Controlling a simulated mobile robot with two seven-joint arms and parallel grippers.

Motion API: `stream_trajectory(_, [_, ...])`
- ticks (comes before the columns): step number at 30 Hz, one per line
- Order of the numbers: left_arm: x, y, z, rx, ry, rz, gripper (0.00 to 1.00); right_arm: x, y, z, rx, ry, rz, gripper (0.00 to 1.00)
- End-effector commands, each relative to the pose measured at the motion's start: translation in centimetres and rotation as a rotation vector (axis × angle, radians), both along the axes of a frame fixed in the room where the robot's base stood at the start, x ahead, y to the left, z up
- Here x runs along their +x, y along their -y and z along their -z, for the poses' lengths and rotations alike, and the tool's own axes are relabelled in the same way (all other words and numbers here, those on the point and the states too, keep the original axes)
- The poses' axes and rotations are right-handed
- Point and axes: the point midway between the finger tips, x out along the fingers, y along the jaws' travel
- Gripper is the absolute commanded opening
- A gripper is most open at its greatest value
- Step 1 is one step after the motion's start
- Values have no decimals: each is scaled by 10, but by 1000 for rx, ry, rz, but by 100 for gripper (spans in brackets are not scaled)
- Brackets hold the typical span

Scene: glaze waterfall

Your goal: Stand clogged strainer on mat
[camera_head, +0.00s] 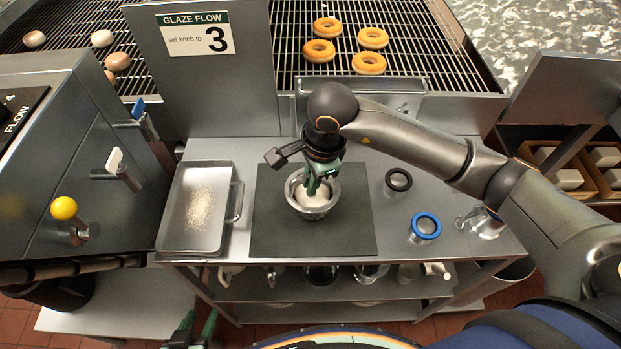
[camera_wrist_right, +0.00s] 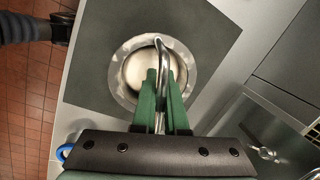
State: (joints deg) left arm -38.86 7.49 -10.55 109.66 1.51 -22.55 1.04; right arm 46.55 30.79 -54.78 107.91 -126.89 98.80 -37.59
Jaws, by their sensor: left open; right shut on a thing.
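The strainer (camera_head: 312,210) is a round metal bowl with pale whitish matter inside. It is upright over the dark grey mat (camera_head: 275,238), near its middle. I cannot tell whether its underside touches the mat. My right gripper (camera_head: 319,183) is above it, shut on its curved metal handle, as the right wrist view (camera_wrist_right: 165,78) shows. In that view the strainer's rim (camera_wrist_right: 122,88) and pale contents lie just beyond my fingers, with the mat (camera_wrist_right: 88,60) around it. My left gripper (camera_head: 197,326) is open and empty at the bottom edge, in front of the table, away from the mat.
A metal tray (camera_head: 229,180) with pale crumbs lies left of the mat. A black ring (camera_head: 398,180), a blue-rimmed round piece (camera_head: 425,227) and a metal vessel (camera_head: 488,222) stand to the right. A fryer-like rack with several doughnuts (camera_head: 372,38) is behind. A lower shelf holds vessels.

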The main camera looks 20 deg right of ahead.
Motion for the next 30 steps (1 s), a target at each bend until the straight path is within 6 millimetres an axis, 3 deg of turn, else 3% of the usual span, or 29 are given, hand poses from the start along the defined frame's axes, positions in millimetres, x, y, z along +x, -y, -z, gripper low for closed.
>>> stream_trajectory(9, [-1,0,6,1,-3,0,50,1,0,4,0,3,0,0])
stream_trajectory(10, [-1,0,6,1,-4,0,50,0,0,4,0,2,0,11])
stream_trajectory(18, [-1,0,5,0,-5,1,50,0,0,3,0,1,0,40])
stream_trajectory(26, [-1,1,2,-1,-4,2,50,0,0,1,0,1,0,40])
stream_trajectory(30, [0,1,-1,-2,2,1,50,0,1,-10,1,6,1,40])
